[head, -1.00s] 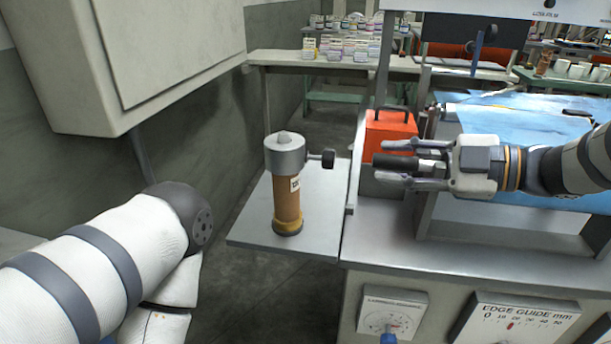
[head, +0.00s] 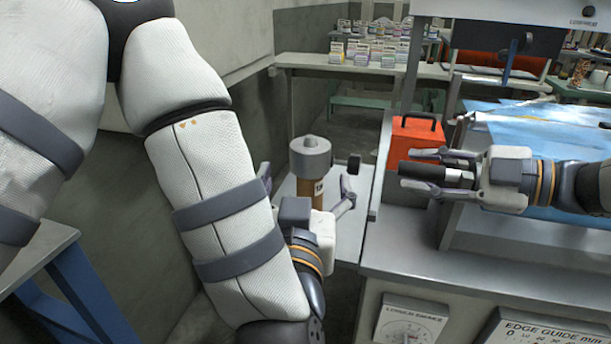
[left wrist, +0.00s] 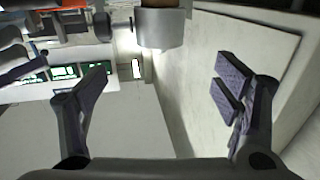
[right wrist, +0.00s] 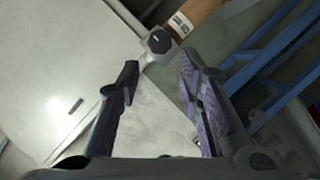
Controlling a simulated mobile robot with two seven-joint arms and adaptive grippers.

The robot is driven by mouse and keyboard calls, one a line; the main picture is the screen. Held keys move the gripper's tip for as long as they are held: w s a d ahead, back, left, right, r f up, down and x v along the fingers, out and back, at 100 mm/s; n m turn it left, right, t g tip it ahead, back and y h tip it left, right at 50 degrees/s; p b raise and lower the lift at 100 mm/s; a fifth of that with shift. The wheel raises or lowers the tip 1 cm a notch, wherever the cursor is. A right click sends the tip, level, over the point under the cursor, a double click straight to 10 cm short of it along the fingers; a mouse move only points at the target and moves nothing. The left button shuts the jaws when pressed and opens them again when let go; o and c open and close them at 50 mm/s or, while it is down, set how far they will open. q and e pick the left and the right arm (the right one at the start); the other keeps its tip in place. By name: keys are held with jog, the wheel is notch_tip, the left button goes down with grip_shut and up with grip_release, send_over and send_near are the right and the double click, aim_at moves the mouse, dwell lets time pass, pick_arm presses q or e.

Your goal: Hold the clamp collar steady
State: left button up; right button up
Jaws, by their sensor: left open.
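The grey clamp collar (head: 310,156) caps an upright brown tube (head: 306,192) with a white label. A dark knob (head: 353,163) sticks out of its right side. My left gripper (head: 305,186) is open in front of the tube, its fingers spread on either side in the head view. In the left wrist view, which is upside down, the collar (left wrist: 160,28) lies beyond the fingertips, with no contact visible.
The tube stands on a grey side shelf (head: 360,215). A red box (head: 415,138) with a black handle sits behind my right gripper. A dark cylinder (head: 422,171) shows between the right fingers in the head view; whose part it is, I cannot tell. A blue-legged table (head: 85,290) stands left.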

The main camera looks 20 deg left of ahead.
pick_arm(q)
jog(key=x, duration=1.1)
jog(key=shift+w+a+f, duration=0.1)
jog(key=shift+w, duration=0.2)
jog(key=c, duration=1.6)
jog(key=shift+c, duration=0.8)
pick_arm(e)
jog(key=o, duration=0.3)
jog(key=shift+o, duration=0.6)
jog(key=s+a+y, duration=0.1)
jog(key=s+a+n+t+y, duration=0.1)
jog(key=a, duration=0.1)
jog(key=a+y, duration=0.1)
jog(key=a, duration=0.1)
jog(key=shift+s+r+n+t+y, duration=0.15)
jog(key=shift+s+n+t+y, duration=0.15)
jog(key=shift+s+t, duration=0.1)
jog(key=m+t+h, duration=0.2)
jog(key=t+h, duration=0.7)
jog(key=t, duration=0.4)
send_near(358, 172)
jog(key=x, duration=1.2)
jog(key=shift+w, duration=0.1)
jog(key=c, duration=1.2)
